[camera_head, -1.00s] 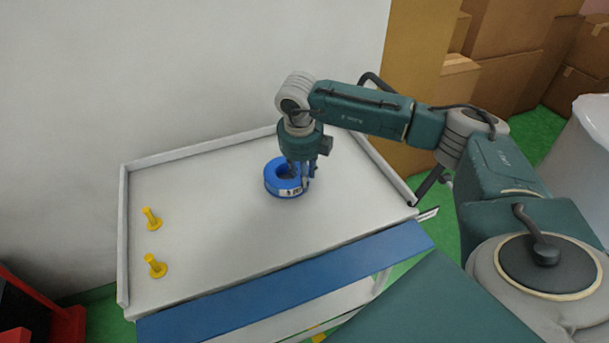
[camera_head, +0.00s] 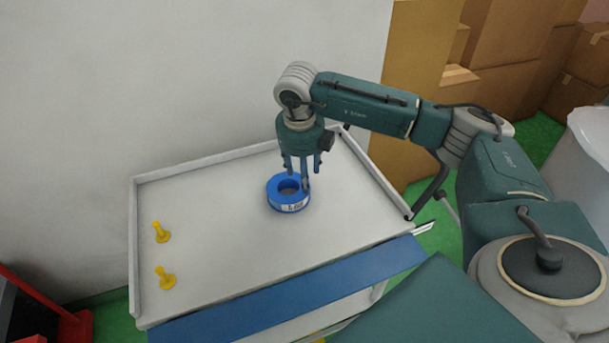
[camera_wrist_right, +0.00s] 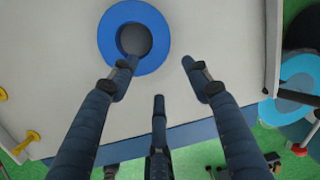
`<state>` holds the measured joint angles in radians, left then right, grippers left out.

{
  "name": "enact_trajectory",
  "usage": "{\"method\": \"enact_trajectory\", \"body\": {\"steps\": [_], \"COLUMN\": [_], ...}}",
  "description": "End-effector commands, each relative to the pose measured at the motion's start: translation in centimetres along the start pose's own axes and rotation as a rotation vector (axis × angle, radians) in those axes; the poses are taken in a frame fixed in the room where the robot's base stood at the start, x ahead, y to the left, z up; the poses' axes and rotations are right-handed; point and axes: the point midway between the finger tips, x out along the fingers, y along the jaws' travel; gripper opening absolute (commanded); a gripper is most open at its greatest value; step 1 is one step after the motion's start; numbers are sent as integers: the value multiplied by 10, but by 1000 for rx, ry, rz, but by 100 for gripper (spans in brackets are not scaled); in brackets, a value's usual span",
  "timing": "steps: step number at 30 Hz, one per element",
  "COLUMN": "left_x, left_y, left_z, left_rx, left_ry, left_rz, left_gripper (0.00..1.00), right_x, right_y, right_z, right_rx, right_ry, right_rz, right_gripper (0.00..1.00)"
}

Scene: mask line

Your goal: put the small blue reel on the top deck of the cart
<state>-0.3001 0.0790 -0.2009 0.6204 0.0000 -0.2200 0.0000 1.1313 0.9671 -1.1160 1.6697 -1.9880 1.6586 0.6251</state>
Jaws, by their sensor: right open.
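The small blue reel (camera_head: 287,194) lies flat on the grey top deck (camera_head: 225,235) of the cart, right of its middle. A white label shows on its side in the head view. My right gripper (camera_head: 299,182) is open just above the reel, with its fingers pointing down. In the right wrist view, the reel (camera_wrist_right: 134,38) lies at the upper left of the open gripper (camera_wrist_right: 160,75). One fingertip overlaps the reel's hole in that view. The reel looks free of the fingers. My left gripper is not in view.
Two yellow pegs (camera_head: 160,232) (camera_head: 166,278) stand at the deck's left. A raised rim bounds the back and sides, and a blue strip (camera_head: 290,290) runs along the front. Cardboard boxes (camera_head: 500,60) stand at the right. The middle of the deck is clear.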

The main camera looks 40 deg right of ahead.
Motion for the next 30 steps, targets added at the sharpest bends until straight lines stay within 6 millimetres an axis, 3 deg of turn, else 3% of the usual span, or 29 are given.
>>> {"method": "enact_trajectory", "body": {"steps": [1, 7, 30], "left_x": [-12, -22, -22], "left_y": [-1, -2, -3], "left_z": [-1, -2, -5], "left_rx": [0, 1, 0], "left_ry": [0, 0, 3], "left_rz": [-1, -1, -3], "left_gripper": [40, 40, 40], "right_x": [-16, -35, -37], "right_y": [-1, 0, 0], "right_z": [1, 0, 0], "right_rx": [0, 0, 0], "right_ry": [-2, 0, 1], "right_rz": [0, 0, 0], "right_gripper": [48, 48, 48]}}
